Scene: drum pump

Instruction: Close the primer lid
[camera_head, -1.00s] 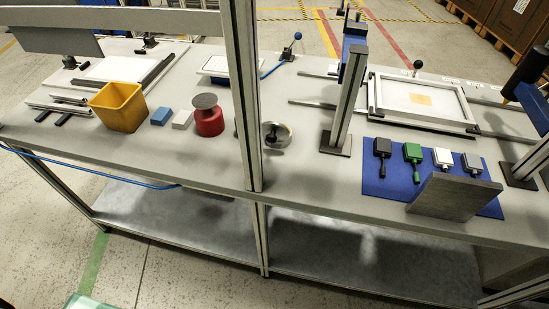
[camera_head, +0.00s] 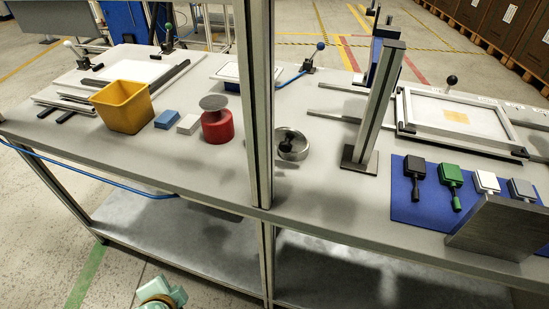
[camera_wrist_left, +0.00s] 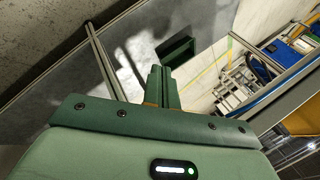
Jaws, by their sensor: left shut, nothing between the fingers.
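No hinged lid is clearly recognisable. Right of that post, a round steel cup (camera_head: 291,146) holds a dark-handled item; I cannot tell whether either is the primer. My left gripper (camera_wrist_left: 163,84) shows in the left wrist view with its green fingers together and empty. It is away from the can and the cup. My right gripper is not in view.
An upright post (camera_head: 260,110) rises at the table's front edge. A yellow bin (camera_head: 122,107), a blue block (camera_head: 167,119) and a white block (camera_head: 188,124) stand left of the can.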

